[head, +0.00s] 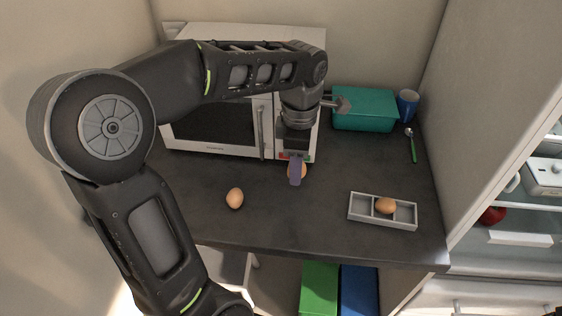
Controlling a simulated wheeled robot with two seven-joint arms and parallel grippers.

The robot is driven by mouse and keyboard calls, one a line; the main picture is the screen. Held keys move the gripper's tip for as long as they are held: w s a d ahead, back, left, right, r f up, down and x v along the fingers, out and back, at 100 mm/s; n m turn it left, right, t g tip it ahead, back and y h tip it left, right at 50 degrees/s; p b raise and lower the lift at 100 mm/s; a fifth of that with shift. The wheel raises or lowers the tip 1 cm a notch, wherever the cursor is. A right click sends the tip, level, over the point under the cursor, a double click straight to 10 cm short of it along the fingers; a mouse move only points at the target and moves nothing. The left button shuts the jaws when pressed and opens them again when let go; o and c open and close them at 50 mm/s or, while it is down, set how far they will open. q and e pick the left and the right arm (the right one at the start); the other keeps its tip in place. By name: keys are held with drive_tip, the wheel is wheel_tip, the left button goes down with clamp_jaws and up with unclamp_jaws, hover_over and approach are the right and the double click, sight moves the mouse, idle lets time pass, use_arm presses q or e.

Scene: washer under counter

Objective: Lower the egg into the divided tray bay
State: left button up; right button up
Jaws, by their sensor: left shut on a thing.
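The divided tray (355,210) is a pale, shallow box with bays, on the right of the dark counter. One brown egg (386,205) rests in it, around its middle. A second egg (235,198) lies on the counter left of centre. My left gripper (297,174) points down in front of the microwave, to the left of the tray and apart from it. It is shut on a third egg (303,172), mostly hidden behind a purple finger. I cannot tell the gap between this egg and the counter. My right gripper is out of view.
A white microwave (210,130) stands behind my left gripper. A teal box (364,110), a blue cup (407,103) and a green-handled spoon (413,150) are at the back right. Open shelves (520,215) are at the far right. The counter (310,220) between loose egg and tray is clear.

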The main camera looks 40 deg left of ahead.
use_arm(q)
drive_tip(key=w+d+f, duration=0.2)
drive_tip(key=w+d, duration=0.2)
drive_tip(key=d, duration=0.3)
drive_tip(key=w+d+f+b, duration=0.1)
drive_tip(key=w+d+f, duration=0.1)
drive_tip(key=w+d, duration=0.2)
drive_tip(key=d, duration=0.3)
drive_tip(key=shift+w+d+b, duration=0.2)
drive_tip(key=shift+w+b, duration=0.1)
drive_tip(key=shift+f+b, duration=0.75)
drive_tip(key=shift+f, duration=0.15)
drive_tip(key=shift+f+b, duration=1.7)
drive_tip(key=shift+f, duration=0.55)
idle(1.2)
drive_tip(key=o, duration=1.4)
